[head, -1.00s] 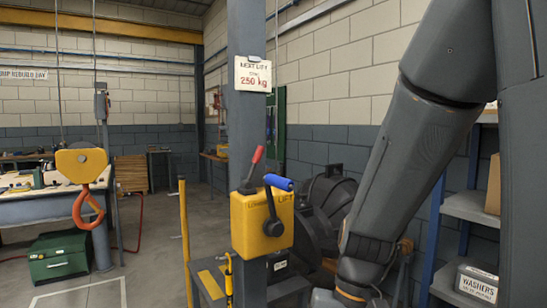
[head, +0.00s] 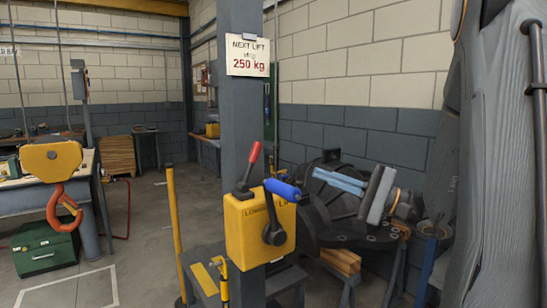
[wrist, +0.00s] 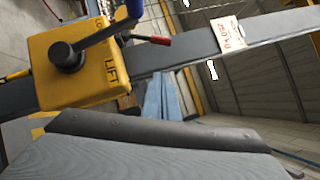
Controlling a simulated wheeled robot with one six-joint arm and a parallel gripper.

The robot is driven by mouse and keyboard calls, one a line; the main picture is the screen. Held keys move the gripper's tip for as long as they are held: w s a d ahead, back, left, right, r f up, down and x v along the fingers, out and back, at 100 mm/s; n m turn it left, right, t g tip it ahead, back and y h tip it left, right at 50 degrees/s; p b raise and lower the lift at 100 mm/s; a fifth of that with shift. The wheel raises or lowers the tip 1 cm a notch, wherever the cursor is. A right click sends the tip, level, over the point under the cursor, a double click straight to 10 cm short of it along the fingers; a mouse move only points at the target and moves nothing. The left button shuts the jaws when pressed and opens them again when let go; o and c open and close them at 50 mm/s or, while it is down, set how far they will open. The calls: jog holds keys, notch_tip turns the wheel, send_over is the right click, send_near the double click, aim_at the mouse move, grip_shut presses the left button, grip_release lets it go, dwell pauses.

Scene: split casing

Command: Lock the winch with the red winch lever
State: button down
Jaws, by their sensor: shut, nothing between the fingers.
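The winch is a yellow box (head: 255,232) on the grey post, lettered LOWER and LIFT. Its red-tipped winch lever (head: 254,155) rises from the box's top left and tilts slightly right. In the wrist view, the red lever tip (wrist: 150,40) shows beyond the box. A dark crank with a blue handle (head: 282,188) is on the winch's front. My gripper (head: 322,178) is to the right of the winch, its light-blue fingers pointing left, shut and empty, apart from lever and crank. The fingers also show in the wrist view (wrist: 160,97).
A sign (head: 248,54) reading 250 kg hangs on the post (head: 240,110). An orange hook (head: 62,207) hangs from a yellow block at left. A yellow upright pole (head: 175,235) stands left of the winch. A black round casing (head: 325,215) lies behind my gripper.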

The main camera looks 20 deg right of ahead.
aim_at(251, 164)
jog(key=p+x, duration=0.3)
jog(key=x, duration=0.7)
jog(key=shift+a+r, duration=0.2)
jog(key=shift+a, duration=0.2)
jog(key=shift+s+a+r+p, duration=0.1)
jog(key=shift+a+r+p, duration=0.1)
jog(key=shift+a+p, duration=0.25)
jog(key=shift+s+a+r+p, duration=0.15)
jog(key=shift+a+r+p, duration=0.1)
jog(key=shift+a, duration=0.3)
jog(key=shift+a+r, duration=0.15)
jog(key=shift+a, duration=0.4)
jog(key=shift+r, duration=0.1)
